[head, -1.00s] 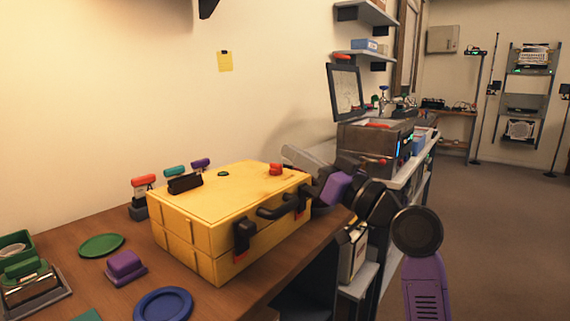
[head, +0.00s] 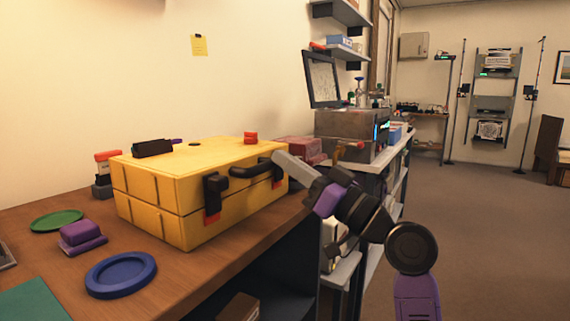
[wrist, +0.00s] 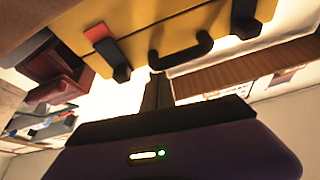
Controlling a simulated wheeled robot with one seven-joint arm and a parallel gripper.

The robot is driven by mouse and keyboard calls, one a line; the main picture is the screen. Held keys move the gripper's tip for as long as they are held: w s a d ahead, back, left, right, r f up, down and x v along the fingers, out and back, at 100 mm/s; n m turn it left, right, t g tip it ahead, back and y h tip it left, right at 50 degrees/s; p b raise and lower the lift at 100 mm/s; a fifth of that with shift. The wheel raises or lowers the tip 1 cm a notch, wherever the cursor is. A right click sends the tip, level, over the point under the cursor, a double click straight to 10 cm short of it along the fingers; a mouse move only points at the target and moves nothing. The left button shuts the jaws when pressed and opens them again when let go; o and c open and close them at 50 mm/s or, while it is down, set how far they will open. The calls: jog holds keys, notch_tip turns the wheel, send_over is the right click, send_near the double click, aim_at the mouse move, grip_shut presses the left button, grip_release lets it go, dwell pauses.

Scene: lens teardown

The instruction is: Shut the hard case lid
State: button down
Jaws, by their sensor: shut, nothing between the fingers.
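The yellow hard case (head: 160,205) stands on the wooden bench with its lid (head: 185,162) down flat on the body. Its front has a black handle (head: 250,170), a left latch (head: 215,192) and a right latch (head: 278,172), with red parts by the latches. My gripper (head: 279,157) is shut and empty, near the case's front right end; I cannot tell if it touches the case. In the wrist view my shut fingers (wrist: 157,92) point toward the case front (wrist: 150,45), below the handle (wrist: 182,52) in the picture.
A purple block (head: 80,235), a green dish (head: 56,221) and a blue dish (head: 121,274) lie on the bench (head: 225,260) left and front of the case. A dark red object (head: 300,150) sits behind the case's right end. Open floor (head: 490,230) lies right.

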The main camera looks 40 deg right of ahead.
jog(key=shift+w+f, duration=0.3)
jog(key=shift+f, duration=0.5)
jog(key=shift+s, duration=0.1)
jog(key=shift+s+d+f, duration=0.1)
jog(key=shift+s+f, duration=0.05)
jog(key=shift+s, duration=0.2)
jog(key=r+v, duration=0.1)
jog(key=v, duration=0.5)
jog(key=shift+s+p, duration=0.4)
jog(key=shift+s, duration=0.25)
jog(key=shift+d, duration=0.2)
